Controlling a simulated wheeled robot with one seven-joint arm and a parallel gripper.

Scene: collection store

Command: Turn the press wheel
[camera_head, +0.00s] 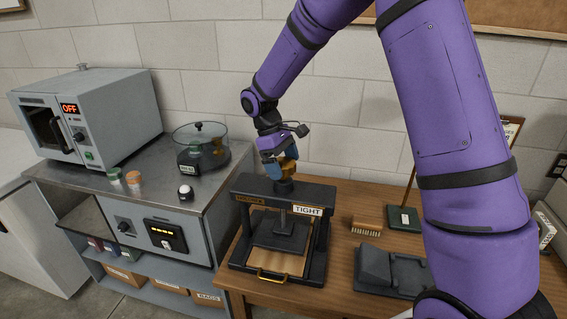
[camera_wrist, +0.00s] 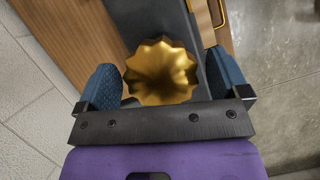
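The press (camera_head: 281,238) is a dark frame on the wooden table, with a plate on a central screw and a label reading "TIGHT" on its top bar. Its press wheel (camera_wrist: 160,72) is gold with a scalloped rim; it also shows at the top of the press in the head view (camera_head: 287,168). My gripper (camera_wrist: 160,80) reaches down from above, its blue fingers on opposite sides of the wheel. The fingers partly hide the wheel in the head view.
A brush (camera_head: 367,226), a dark stepped block (camera_head: 392,272) and a green-based stand (camera_head: 404,219) lie right of the press. On the left, a metal bench (camera_head: 160,190) carries an oven (camera_head: 88,115) reading "OFF" and a clear-covered round device (camera_head: 201,148).

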